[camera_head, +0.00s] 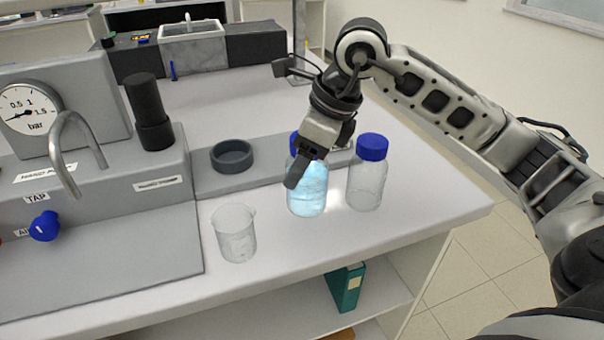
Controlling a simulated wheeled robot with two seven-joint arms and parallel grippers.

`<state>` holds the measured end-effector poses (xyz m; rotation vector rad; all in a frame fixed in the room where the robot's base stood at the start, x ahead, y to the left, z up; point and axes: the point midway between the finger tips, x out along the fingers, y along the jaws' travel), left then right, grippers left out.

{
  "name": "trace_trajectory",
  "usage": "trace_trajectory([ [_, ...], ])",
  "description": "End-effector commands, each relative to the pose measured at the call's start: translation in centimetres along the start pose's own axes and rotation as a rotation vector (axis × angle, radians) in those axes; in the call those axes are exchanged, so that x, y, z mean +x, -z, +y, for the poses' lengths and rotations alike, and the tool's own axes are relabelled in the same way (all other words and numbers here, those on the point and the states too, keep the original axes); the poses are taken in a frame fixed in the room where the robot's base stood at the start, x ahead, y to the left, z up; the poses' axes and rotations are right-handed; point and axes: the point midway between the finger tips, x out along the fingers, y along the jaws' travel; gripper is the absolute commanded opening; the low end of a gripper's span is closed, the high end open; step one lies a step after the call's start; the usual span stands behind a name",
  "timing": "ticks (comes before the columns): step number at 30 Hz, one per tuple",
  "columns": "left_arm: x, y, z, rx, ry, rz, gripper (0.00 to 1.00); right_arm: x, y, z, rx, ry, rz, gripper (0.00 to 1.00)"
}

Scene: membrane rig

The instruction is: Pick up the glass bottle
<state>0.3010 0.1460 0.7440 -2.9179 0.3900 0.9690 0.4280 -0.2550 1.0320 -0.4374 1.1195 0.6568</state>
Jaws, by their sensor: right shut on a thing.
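A glass bottle (309,196) with light blue liquid and a blue cap stands upright on the white bench, right of the beaker. My right gripper (299,172) reaches down over it from above, shut on its upper part; the gripper hides much of the cap and neck. The base of the bottle appears to be at bench level; I cannot tell whether it is lifted. A second clear glass bottle (366,184) with a blue cap stands just to its right. My left gripper is not in view.
An empty-looking glass beaker (236,236) stands to the left, with a dark grey ring holder (232,156) behind it. The grey rig with a tap (76,150) and pressure gauge (30,108) fills the left. The bench's right end is clear.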

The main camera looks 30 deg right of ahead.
Motion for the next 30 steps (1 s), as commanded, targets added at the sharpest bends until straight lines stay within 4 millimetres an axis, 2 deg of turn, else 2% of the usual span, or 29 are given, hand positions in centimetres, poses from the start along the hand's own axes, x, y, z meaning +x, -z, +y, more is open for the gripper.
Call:
trace_trajectory([
  [7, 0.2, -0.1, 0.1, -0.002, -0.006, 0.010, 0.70, -7.2, 2.3, 0.8, 0.001, 0.010, -0.004, 0.24],
  [13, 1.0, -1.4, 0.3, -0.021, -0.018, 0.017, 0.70, -10.6, 6.1, 1.9, 0.004, 0.011, 0.002, 0.24],
  [21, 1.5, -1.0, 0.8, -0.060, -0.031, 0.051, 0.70, -13.5, 8.5, 2.6, 0.003, 0.004, 0.001, 0.24],
  [30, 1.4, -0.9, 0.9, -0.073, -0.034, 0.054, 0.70, -14.3, 8.9, 2.9, -0.001, 0.000, 0.000, 0.24],
])
